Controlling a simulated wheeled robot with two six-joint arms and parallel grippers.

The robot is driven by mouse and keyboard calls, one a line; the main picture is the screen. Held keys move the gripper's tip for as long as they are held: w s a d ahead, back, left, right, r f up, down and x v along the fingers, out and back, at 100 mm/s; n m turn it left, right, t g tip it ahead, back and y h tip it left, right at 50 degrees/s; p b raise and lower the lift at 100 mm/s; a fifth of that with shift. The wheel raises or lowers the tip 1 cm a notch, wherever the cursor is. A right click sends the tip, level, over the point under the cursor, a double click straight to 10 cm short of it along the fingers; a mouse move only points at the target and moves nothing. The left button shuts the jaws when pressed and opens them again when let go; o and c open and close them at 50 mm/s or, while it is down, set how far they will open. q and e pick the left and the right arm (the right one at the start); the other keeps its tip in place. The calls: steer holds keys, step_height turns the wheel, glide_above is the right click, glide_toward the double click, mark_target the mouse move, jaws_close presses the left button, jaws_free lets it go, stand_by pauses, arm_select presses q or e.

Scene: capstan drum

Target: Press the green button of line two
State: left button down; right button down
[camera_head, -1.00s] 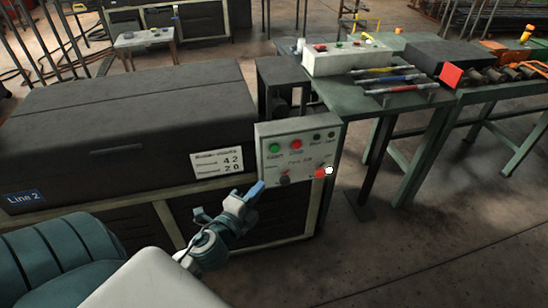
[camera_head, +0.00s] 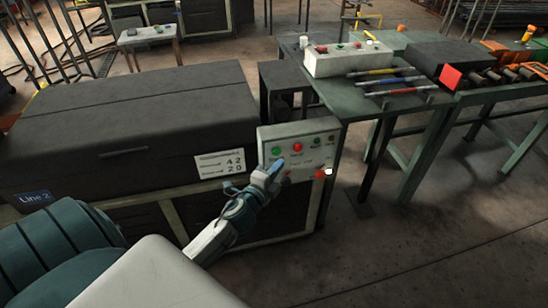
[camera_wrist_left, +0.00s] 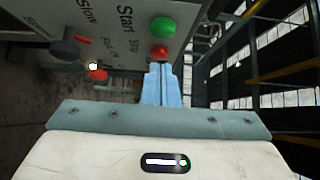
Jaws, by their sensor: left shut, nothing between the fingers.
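The grey control panel (camera_head: 322,148) is on the end of the machine labelled "Line 2" (camera_head: 34,196). Its green button (camera_head: 276,151) is at the upper left, with a red button (camera_head: 298,147) to its right. My left gripper (camera_head: 278,165) is shut and empty, its blue fingers in front of the panel just below the green button in the head view. In the left wrist view the fingertips (camera_wrist_left: 160,66) point toward the red button (camera_wrist_left: 159,52), with the green button (camera_wrist_left: 162,27) beyond it. I see no clear contact. My right gripper is out of view.
A red knob (camera_head: 319,174) with a white tip sticks out at the panel's lower right. A dark lever (camera_wrist_left: 68,47) also shows in the left wrist view. A green table (camera_head: 372,105) with a white button box (camera_head: 345,60) and several coloured-grip tools stands to the right.

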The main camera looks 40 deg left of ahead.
mark_target(280, 152)
arm_select(q)
steer(key=shift+w+a, duration=1)
steer(key=shift+a, duration=0.25)
